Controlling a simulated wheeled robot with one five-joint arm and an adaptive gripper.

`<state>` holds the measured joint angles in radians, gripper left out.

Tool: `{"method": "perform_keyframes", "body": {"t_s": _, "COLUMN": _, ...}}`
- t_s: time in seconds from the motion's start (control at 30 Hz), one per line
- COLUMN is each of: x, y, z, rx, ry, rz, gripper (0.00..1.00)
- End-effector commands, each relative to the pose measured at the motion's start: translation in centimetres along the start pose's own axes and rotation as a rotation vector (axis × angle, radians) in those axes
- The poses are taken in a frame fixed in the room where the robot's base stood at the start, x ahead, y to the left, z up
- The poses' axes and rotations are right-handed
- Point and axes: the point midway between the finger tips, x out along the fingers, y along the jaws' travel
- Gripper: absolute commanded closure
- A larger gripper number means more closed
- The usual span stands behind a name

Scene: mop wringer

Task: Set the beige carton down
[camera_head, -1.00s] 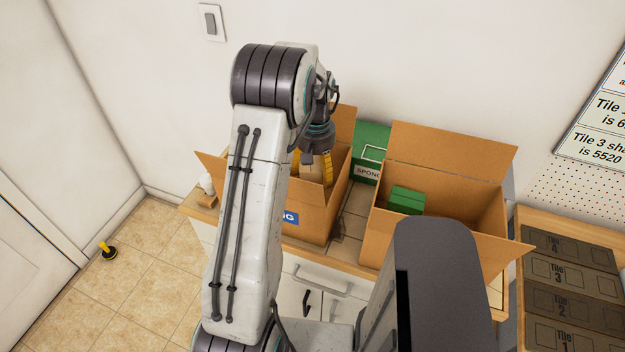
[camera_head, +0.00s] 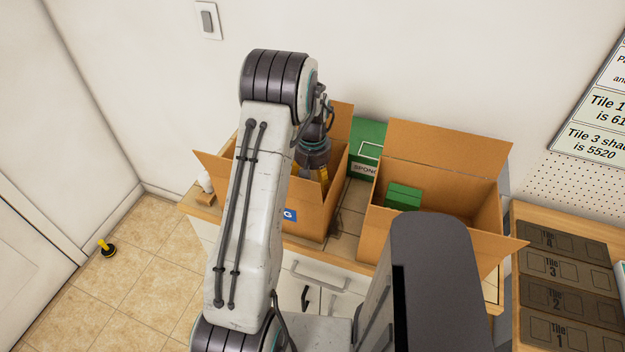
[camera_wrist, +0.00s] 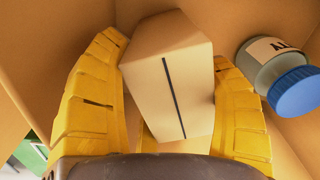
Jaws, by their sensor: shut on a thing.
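The beige carton (camera_wrist: 165,80) has a dark line down its face and sits tilted between the yellow fingers of my gripper (camera_wrist: 168,55) in the wrist view. My gripper is shut on it. In the head view my gripper (camera_head: 312,172) is down inside the left open cardboard box (camera_head: 322,215), which has a blue label. The carton is hidden there by the box and my arm. Brown box walls surround the carton in the wrist view. I cannot tell whether the carton touches the box floor.
A bottle with a blue cap (camera_wrist: 290,88) lies close to the right finger. A green sponge container (camera_head: 368,140) is behind, between the boxes. Tiles (camera_head: 560,270) lie far right.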

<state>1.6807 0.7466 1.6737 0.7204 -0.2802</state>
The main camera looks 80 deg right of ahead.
Motion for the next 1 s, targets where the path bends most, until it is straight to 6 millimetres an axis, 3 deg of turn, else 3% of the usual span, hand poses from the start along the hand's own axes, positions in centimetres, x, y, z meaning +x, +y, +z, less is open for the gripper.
{"method": "perform_keyframes", "body": {"t_s": 0.07, "x": 0.3, "y": 0.0, "z": 0.0, "rx": 0.000, "ry": 0.001, "rz": 0.000, "gripper": 0.62}}
{"method": "perform_keyframes", "body": {"t_s": 0.1, "x": 0.2, "y": 0.0, "z": 0.0, "rx": 0.000, "ry": 0.000, "rz": 0.000, "gripper": 0.23}}
{"method": "perform_keyframes", "body": {"t_s": 0.27, "x": 0.2, "y": 0.0, "z": 0.0, "rx": 0.000, "ry": 0.000, "rz": 0.000, "gripper": 0.09}}
{"method": "perform_keyframes", "body": {"t_s": 0.67, "x": -0.4, "y": 0.0, "z": -0.1, "rx": 0.000, "ry": 0.002, "rz": 0.000, "gripper": 0.09}}
{"method": "perform_keyframes", "body": {"t_s": 1.0, "x": -5.8, "y": 0.0, "z": -0.2, "rx": 0.000, "ry": 0.006, "rz": 0.002, "gripper": 0.09}}
